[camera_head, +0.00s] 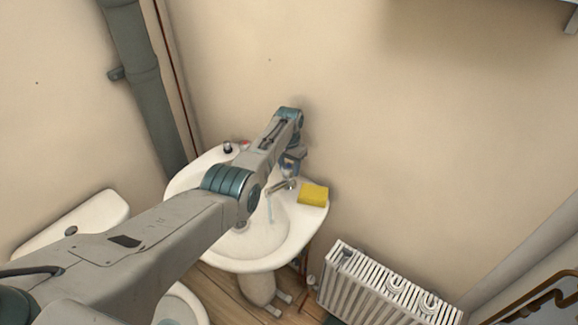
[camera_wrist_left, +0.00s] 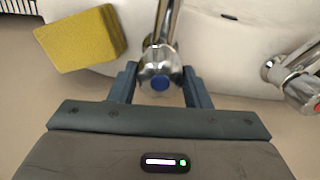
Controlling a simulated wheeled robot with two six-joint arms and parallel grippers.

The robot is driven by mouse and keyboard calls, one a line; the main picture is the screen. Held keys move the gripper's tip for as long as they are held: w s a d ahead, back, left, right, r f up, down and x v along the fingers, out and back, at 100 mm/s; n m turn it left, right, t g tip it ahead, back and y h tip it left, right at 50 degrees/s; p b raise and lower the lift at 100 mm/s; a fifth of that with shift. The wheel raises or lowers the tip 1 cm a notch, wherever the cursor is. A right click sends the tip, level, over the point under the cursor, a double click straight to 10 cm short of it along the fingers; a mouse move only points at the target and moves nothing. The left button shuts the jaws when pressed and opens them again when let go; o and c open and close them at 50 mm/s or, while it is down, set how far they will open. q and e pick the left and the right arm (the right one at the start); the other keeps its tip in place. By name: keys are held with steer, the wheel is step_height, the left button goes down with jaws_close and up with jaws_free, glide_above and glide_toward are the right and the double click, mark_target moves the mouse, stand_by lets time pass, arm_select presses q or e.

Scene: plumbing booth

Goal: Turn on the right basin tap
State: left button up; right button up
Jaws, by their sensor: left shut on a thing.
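The right basin tap has a chrome body and a round handle with a blue cap (camera_wrist_left: 160,83). Its spout (camera_head: 281,187) shows in the head view over the basin. A thin pale-blue streak (camera_head: 269,211) that looks like running water hangs below the spout. My left gripper (camera_wrist_left: 160,75) is shut on the tap handle, one finger on each side of it. In the head view my left gripper (camera_head: 292,165) is at the back right of the basin, with the handle mostly hidden. My right gripper is not in view.
A yellow sponge (camera_head: 313,193) lies on the rim of the white basin (camera_head: 290,240), close to the tap. Another tap with a red mark (camera_wrist_left: 304,90) stands on the basin's other side. A white radiator (camera_head: 385,290) is at the lower right. The wall is close behind.

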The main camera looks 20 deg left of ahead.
mark_target(289, 166)
arm_select(q)
steer(key=shift+r+n, duration=0.1)
steer(key=shift+n, duration=1)
steer(key=o, duration=1)
steer(key=shift+r, duration=0.4)
step_height(289, 166, up, 10)
steer(key=b, duration=0.1)
steer(key=shift+f, duration=0.15)
